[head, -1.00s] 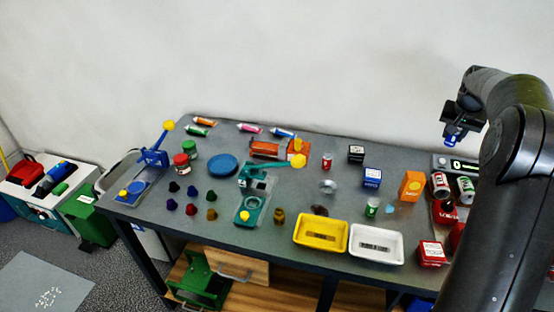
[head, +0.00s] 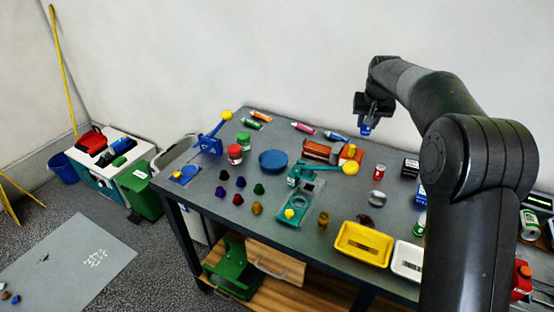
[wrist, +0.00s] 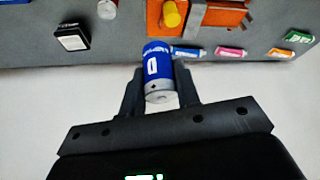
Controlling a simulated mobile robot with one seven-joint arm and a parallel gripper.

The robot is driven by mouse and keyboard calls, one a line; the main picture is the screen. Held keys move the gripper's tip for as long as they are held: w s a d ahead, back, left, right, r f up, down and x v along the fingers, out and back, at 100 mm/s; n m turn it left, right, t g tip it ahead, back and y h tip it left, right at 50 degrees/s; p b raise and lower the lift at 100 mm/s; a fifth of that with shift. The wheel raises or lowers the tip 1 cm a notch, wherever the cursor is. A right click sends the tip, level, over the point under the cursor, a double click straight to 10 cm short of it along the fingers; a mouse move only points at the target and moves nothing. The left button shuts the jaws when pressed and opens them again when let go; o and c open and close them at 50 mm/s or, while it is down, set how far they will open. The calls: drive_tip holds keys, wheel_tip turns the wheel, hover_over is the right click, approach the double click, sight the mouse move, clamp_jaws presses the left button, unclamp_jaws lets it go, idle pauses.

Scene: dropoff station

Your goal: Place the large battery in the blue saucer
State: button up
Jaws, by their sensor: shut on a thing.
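My gripper (head: 367,118) is shut on a large blue battery (wrist: 158,72) with a silver end, held between its two fingers in the wrist view. In the head view the battery (head: 366,129) shows as a small blue shape below the gripper, raised above the back part of the table. The blue saucer (head: 273,161) lies on the table, left of the gripper in the head view, and looks empty. It is not in the wrist view.
An orange machine (head: 319,151) stands right of the saucer, with a teal press (head: 303,193) in front of it. Red and green jars (head: 235,153) stand left of the saucer. Several coloured tubes (head: 303,127) lie along the back edge. A yellow tray (head: 363,243) is at the front.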

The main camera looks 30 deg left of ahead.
drive_tip(key=s+a+n+y, duration=0.1)
drive_tip(key=s+a, duration=0.3)
drive_tip(key=a, duration=0.4)
drive_tip(key=s+a+n, duration=0.2)
drive_tip(key=s+a, duration=0.2)
drive_tip(key=a, duration=0.5)
hover_over(269, 163)
drive_tip(key=s+d, duration=0.1)
drive_tip(key=s, duration=0.1)
drive_tip(key=shift+g, duration=0.3)
drive_tip(key=f, duration=1.2)
drive_tip(key=shift+w+d, duration=0.1)
drive_tip(key=shift+w, duration=0.15)
drive_tip(key=shift+f, duration=2)
drive_tip(key=shift+f, duration=0.1)
drive_tip(key=shift+f, duration=0.25)
drive_tip(key=o, duration=1.1)
drive_tip(key=shift+c, duration=0.2)
